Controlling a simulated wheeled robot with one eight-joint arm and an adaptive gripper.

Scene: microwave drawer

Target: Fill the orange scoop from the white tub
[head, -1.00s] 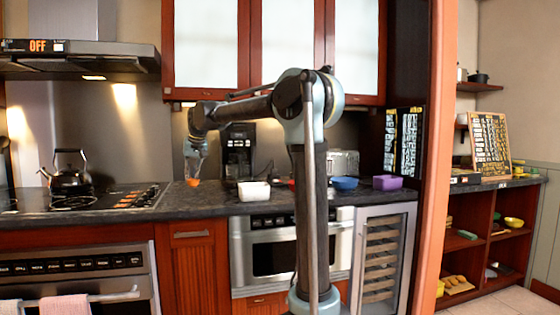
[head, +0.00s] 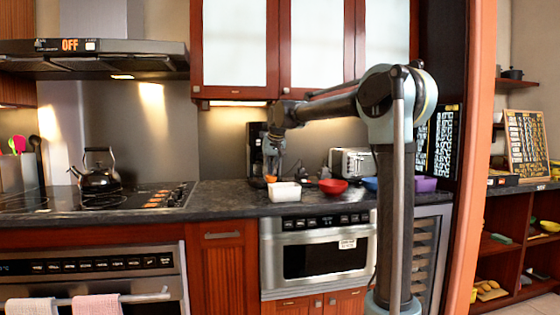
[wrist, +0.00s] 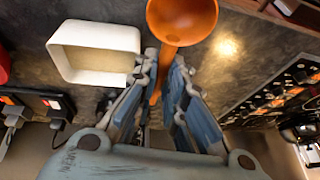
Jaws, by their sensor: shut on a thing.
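My gripper (wrist: 166,65) is shut on the handle of the orange scoop (wrist: 183,18). In the wrist view the scoop's round bowl is at the top edge, partly cut off, and its visible inside looks bare orange. The white tub (wrist: 131,68) is an open rectangular container just left of the scoop, apart from it in that view. In the head view the tub (head: 285,193) stands on the counter near its front edge. My gripper (head: 275,158) is above and slightly left of it, with the scoop (head: 270,179) low at the tub's back left.
A red bowl (head: 333,186), a blue bowl (head: 371,184) and a purple container (head: 425,184) stand right of the tub. A coffee maker (head: 257,150) is close behind my gripper, and a toaster (head: 352,162) is farther right. The dark counter (head: 225,196) left of the tub is clear.

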